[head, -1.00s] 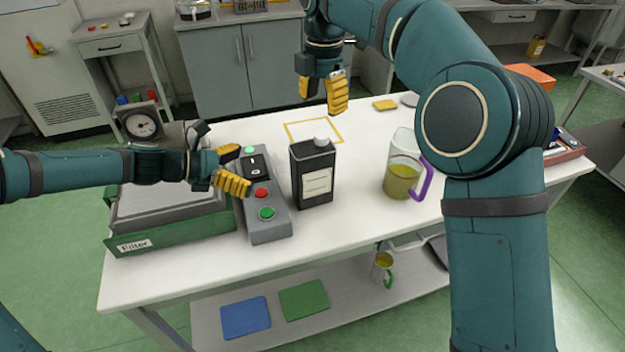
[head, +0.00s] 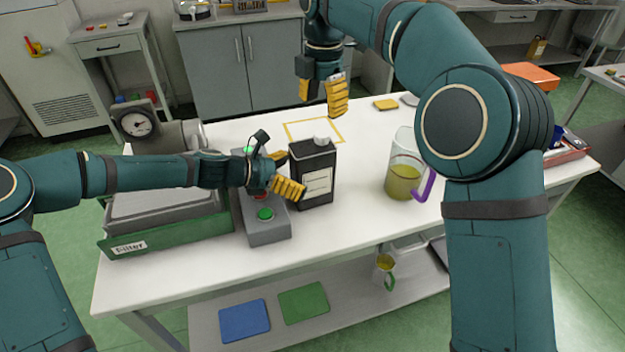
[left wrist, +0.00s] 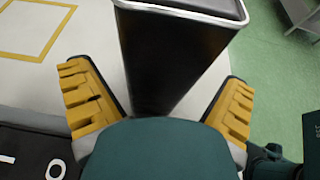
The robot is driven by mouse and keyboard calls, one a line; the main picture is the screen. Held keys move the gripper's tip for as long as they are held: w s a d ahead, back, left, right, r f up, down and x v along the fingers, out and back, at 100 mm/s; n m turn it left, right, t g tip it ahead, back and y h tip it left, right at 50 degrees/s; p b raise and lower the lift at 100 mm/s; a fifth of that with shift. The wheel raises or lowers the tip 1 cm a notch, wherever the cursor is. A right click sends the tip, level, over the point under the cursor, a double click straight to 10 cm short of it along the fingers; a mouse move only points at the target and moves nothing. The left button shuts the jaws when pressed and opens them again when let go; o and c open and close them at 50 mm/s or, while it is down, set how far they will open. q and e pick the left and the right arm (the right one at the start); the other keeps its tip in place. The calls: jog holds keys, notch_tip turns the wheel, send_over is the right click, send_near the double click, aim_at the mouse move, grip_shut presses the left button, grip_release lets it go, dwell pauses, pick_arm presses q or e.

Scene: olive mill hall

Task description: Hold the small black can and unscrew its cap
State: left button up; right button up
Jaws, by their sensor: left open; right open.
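The small black can (head: 325,163) stands upright on the white table, with a pale label on its front and a light grey cap (head: 321,140) on top. My left gripper (head: 285,176) is open at the can's left side. In the left wrist view the can (left wrist: 175,55) rises between the two yellow fingers (left wrist: 160,108), with gaps visible on both sides; its cap is out of that view. My right gripper (head: 323,95) is open and empty, above and behind the can, pointing down.
A control box (head: 266,232) with buttons stands left of the can, under my left gripper. A green-framed filter unit (head: 170,237) is farther left. A jug (head: 404,178) with yellow-green liquid and a purple handle stands right. A yellow square outline (head: 336,122) marks the table behind the can.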

pick_arm(q)
jog(key=shift+x, duration=0.9)
